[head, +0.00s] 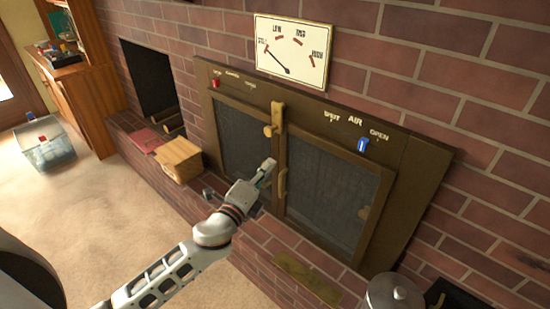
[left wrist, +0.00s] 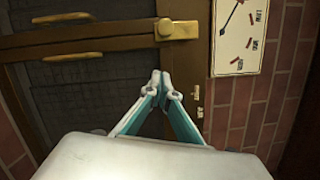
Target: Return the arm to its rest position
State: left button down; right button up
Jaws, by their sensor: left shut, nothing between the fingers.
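My left arm (head: 185,262) reaches in from the bottom left of the head view. Its left gripper (head: 268,165) is shut and empty in front of the closed stove doors, close to the door frame between the two dark mesh panels. In the left wrist view the gripper's teal-sided fingers (left wrist: 160,80) meet at their tips, with nothing between them. The brass latch (head: 277,118) stands upright on the door's centre frame, above the gripper. It also shows in the left wrist view (left wrist: 177,28). I cannot tell whether the fingertips touch the door. My right gripper is not in view.
A dial gauge (head: 291,50) hangs above the stove. A blue slider knob (head: 362,145) and a red knob (head: 215,84) are on its top frame. The brick hearth (head: 245,229) runs below. A metal pot (head: 393,292) stands at bottom right.

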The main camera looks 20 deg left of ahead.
pick_arm(q)
jog(key=shift+s+a, duration=0.15)
jog(key=shift+s, duration=0.5)
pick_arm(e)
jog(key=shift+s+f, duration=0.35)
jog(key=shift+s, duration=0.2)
pick_arm(q)
jog(key=s+d+f+n+g+p, duration=0.1)
jog(key=s+f+n+g, duration=0.3)
jog(key=s+f+n, duration=0.5)
jog(key=s+d+f+n+g+p, duration=0.2)
jog(key=s+d+f+n+g, duration=0.2)
jog(key=s+f+n, duration=0.5)
jog(key=s+f, duration=0.6)
jog(key=s, duration=0.4)
jog(key=shift+s+h, duration=0.25)
jog(key=shift+h, duration=0.05)
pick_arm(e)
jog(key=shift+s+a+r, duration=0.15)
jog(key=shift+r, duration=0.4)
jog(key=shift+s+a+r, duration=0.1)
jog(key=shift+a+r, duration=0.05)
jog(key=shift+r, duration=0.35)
pick_arm(q)
jog(key=shift+f, duration=0.1)
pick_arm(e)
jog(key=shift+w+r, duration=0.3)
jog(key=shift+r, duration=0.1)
